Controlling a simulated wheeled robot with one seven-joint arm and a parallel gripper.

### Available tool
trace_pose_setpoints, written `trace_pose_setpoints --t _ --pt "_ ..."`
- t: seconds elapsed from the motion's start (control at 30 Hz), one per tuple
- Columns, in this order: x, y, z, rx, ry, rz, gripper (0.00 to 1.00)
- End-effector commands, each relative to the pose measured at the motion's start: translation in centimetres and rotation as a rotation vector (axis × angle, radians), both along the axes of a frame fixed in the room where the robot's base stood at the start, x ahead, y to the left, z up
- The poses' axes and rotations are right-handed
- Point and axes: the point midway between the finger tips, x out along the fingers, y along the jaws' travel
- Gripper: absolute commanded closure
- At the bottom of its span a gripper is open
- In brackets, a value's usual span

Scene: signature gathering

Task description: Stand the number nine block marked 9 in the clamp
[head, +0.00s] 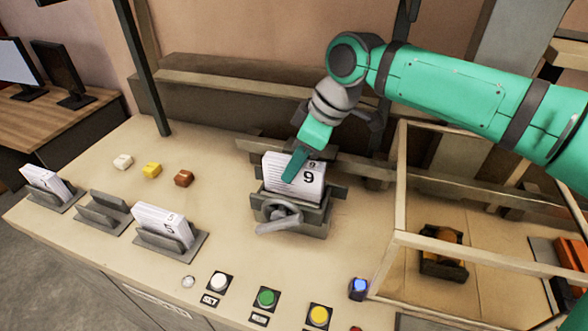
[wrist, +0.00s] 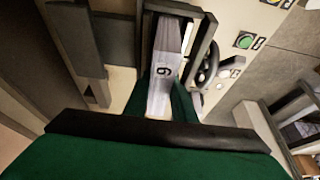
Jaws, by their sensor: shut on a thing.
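The number nine block (head: 308,183), a white paper-like stack marked 9, stands upright between the jaws of the grey clamp (head: 290,216) on the table. My gripper (head: 297,163) reaches down from above and is shut on the block. In the wrist view the block (wrist: 164,70) lies between my two green fingers (wrist: 162,98), with its 9 facing the camera. The clamp jaws (wrist: 205,35) show alongside the block in that view. The clamp's handle (head: 279,218) faces the front. The block's lower part is hidden inside the clamp.
At left, two grey holders carry white blocks (head: 162,222) (head: 45,182), and an empty holder (head: 102,212) stands between them. White, green and yellow buttons (head: 266,298) line the front edge. A wooden-framed enclosure (head: 395,210) stands close on the right.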

Motion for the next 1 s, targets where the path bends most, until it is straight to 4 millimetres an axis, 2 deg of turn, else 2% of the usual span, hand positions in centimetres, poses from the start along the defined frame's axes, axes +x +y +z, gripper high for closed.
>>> trace_pose_setpoints --t 0.1,0.2,1.0 --pt "0.0 0.0 -1.2 -0.002 0.001 -0.001 1.0" --pt "0.0 0.0 -1.6 0.0 -0.001 0.0 1.0" --pt "0.1 0.0 -2.8 0.001 -0.001 -0.001 1.0"
